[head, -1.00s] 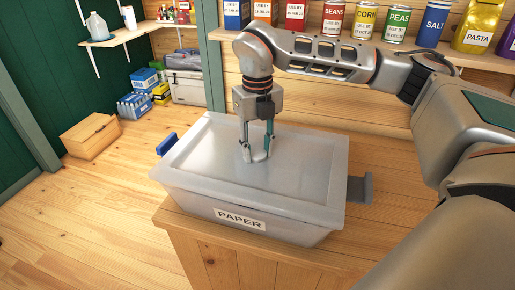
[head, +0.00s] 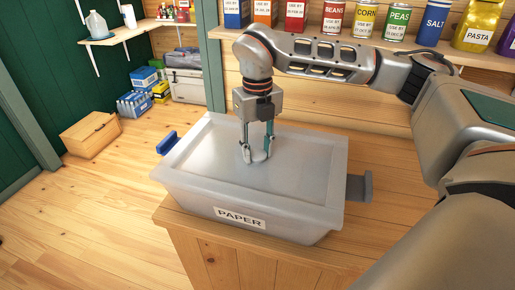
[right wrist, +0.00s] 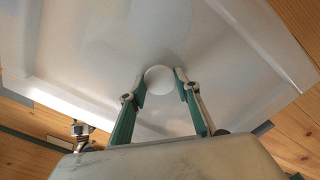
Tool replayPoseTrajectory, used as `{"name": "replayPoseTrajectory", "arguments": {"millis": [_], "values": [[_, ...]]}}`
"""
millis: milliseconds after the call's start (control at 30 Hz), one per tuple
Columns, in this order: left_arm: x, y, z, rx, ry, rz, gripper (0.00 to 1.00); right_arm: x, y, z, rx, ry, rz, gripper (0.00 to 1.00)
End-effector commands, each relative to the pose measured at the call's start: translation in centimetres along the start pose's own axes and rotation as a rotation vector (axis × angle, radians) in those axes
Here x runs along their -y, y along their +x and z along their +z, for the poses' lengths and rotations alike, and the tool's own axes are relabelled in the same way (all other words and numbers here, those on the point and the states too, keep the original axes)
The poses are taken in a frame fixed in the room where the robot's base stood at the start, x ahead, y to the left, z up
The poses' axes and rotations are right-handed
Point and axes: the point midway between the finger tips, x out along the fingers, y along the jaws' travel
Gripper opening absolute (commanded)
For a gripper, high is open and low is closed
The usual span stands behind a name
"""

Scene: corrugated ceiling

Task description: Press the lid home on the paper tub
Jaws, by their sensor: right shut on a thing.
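The paper tub (head: 190,198) is a translucent grey box labelled PAPER on a wooden counter. Its pale lid (head: 205,150) lies over the top, and it also fills much of the right wrist view (right wrist: 95,50). My right gripper (head: 256,158) points down at the middle of the lid. Its fingers are shut on the round white knob (right wrist: 159,80) there. Whether the lid sits fully down all round cannot be told.
Cans, cartons and bags, including a salt box (head: 432,24), stand on a shelf (head: 350,44) behind my right arm. The wooden counter (head: 385,215) has bare room right of the tub.

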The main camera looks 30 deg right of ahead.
Motion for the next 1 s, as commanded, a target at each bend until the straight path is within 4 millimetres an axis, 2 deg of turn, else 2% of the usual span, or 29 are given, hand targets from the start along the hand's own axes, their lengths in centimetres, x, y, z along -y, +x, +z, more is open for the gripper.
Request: {"name": "replayPoseTrajectory", "arguments": {"millis": [300, 333, 400, 633, 667, 700, 733, 1000], "values": [[0.01, 0.0, -0.02, 0.0, 0.0, 0.0, 0.52, 0.0, 0.01, 0.02, 0.001, 0.0, 0.0, 0.05], [0.01, 0.0, -0.02, 0.0, 0.0, 0.0, 0.52, 0.0, 0.01, 0.01, 0.001, 0.0, 0.0, 0.37], [0.01, 0.0, -0.02, 0.0, 0.0, 0.0, 0.52, 0.0, 0.01, 0.02, 0.001, 0.0, 0.0, 0.51], [0.04, 0.0, -0.03, 0.0, 0.0, -0.001, 0.52, 0.0, 0.02, 0.01, 0.001, 0.0, 0.0, 0.51], [0.04, 0.0, -0.03, 0.0, 0.0, -0.001, 0.52, 0.01, 0.06, 0.0, 0.0, 0.0, 0.0, 0.54], [0.05, 0.0, -0.03, 0.0, 0.0, -0.001, 0.52, 0.01, 0.06, 0.0, 0.0, 0.0, 0.0, 0.64], [0.05, 0.0, -0.03, 0.0, 0.0, -0.001, 0.52, 0.01, 0.06, 0.0, 0.0, 0.0, 0.0, 0.68], [0.08, 0.01, -0.04, 0.0, 0.0, -0.001, 0.52, 0.0, 0.05, 0.0, 0.0, 0.0, 0.0, 0.68]]}}
